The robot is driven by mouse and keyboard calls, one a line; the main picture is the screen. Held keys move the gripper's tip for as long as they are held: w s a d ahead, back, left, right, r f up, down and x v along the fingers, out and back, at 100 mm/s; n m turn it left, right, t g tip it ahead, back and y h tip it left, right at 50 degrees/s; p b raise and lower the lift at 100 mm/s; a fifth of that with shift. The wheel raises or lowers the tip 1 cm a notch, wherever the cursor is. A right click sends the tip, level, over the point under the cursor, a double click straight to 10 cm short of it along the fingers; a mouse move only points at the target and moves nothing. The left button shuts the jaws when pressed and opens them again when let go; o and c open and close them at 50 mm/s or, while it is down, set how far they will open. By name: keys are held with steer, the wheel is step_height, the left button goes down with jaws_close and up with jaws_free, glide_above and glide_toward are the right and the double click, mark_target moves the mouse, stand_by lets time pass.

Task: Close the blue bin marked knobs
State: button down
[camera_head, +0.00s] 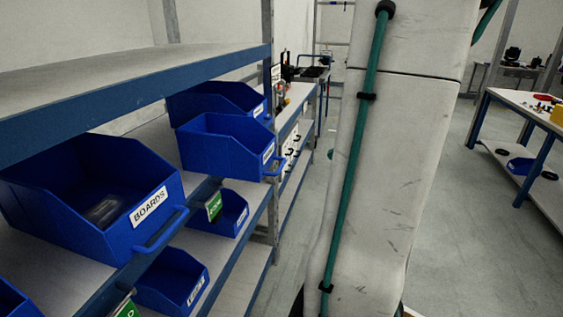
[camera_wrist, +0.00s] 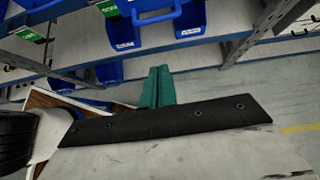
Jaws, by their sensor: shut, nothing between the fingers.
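Several blue bins with white labels sit on the shelves at left in the head view. One bin (camera_head: 222,150) on the upper shelf juts out past the shelf edge with its handle to the front; its label is too small to read. Another bin (camera_head: 215,100) stands behind it. I cannot tell which one is marked knobs. In the wrist view, a blue bin (camera_wrist: 122,34) with a small label and a blue handle are at the top, cut off by the frame. My gripper (camera_wrist: 157,72) has teal fingers that are shut and empty, below and apart from the bins.
A bin marked BOARDS (camera_head: 95,190) juts out at near left. Smaller bins (camera_head: 218,213) with green tags stand on the lower shelf. A metal upright (camera_wrist: 265,30) is at right in the wrist view. A table (camera_head: 515,110) stands at far right, with open floor before it.

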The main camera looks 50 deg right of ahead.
steer(key=w+r+x, duration=0.1)
steer(key=r+x, duration=0.1)
steer(key=x, duration=1)
steer(key=shift+w+a, duration=0.3)
steer(key=shift+w, duration=0.25)
